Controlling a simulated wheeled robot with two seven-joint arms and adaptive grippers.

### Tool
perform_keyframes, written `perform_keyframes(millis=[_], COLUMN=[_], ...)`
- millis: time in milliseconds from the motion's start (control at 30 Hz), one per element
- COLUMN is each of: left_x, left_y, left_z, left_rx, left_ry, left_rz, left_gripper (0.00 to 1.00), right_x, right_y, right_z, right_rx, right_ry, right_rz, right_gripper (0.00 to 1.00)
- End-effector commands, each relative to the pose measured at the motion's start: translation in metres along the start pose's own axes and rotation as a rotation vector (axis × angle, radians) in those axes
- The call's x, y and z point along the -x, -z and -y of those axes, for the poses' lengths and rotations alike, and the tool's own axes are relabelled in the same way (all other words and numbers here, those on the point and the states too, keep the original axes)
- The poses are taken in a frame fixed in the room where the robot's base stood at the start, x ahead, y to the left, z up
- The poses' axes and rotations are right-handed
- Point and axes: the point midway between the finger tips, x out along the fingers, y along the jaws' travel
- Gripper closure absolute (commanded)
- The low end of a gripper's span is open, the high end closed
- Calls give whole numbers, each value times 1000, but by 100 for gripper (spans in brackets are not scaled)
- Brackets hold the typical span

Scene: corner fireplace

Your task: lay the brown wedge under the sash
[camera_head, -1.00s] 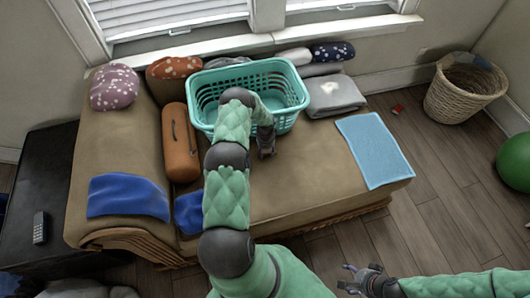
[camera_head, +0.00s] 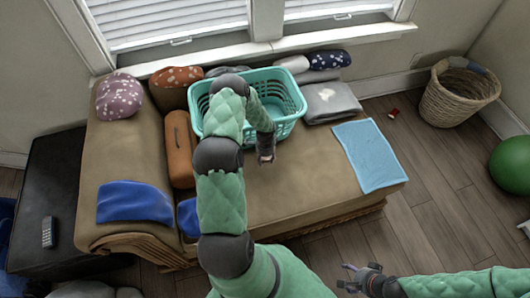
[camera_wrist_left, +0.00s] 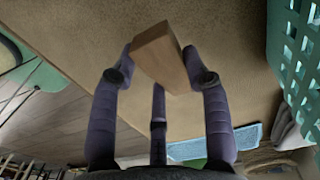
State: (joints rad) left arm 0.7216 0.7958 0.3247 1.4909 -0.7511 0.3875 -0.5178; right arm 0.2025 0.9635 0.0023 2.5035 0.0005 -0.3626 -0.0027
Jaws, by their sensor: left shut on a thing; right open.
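My left gripper (camera_head: 267,157) is above the tan sofa seat, in front of the teal basket. In the left wrist view its fingers (camera_wrist_left: 160,75) are shut on the brown wedge (camera_wrist_left: 160,50), a plain wooden block held at the fingertips. The wedge cannot be made out in the head view. Two window sashes with white blinds are at the top of the head view, the left sash (camera_head: 180,41) and the right sash (camera_head: 340,17), both well beyond the gripper. My right gripper (camera_head: 350,277) is open and empty at the bottom, low before the sofa.
The teal basket (camera_head: 285,125) stands on the sofa (camera_head: 300,185) between my left gripper and the window sill (camera_head: 235,53). Cushions line the sofa's back. An orange bolster (camera_head: 180,150) lies left of my arm; a light blue towel (camera_head: 368,155) lies on the right.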

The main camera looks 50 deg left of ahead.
Motion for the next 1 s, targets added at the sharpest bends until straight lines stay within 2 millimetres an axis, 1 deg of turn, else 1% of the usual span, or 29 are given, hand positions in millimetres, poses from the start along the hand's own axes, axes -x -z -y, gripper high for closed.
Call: perform_keyframes(millis=[33,133,300,400,600,833,967,1000], left_x=[8,15,23,26,30,31,42,49], left_y=[-4,-8,-14,-16,-18,-17,-4,4], left_z=[-15,-33,-55,-63,-71,-72,-74,-76], left_rx=[-4,-3,-2,-2,-1,1,19,32], left_ry=[-6,-5,-4,-3,-4,-3,5,8], left_rz=[1,0,0,0,1,0,2,3], left_gripper=[85,85,85,85,85,85,85,85], right_x=[6,10,12,13,14,14,14,14], right_y=[0,0,-1,-1,-1,-1,-1,-1], right_z=[2,4,4,5,5,5,5,5], right_rx=[0,0,0,0,0,0,0,0], right_ry=[0,0,0,0,0,0,0,0], right_rz=[0,0,0,0,0,0,0,0], right_gripper=[36,36,36,36,36,36,36,36])
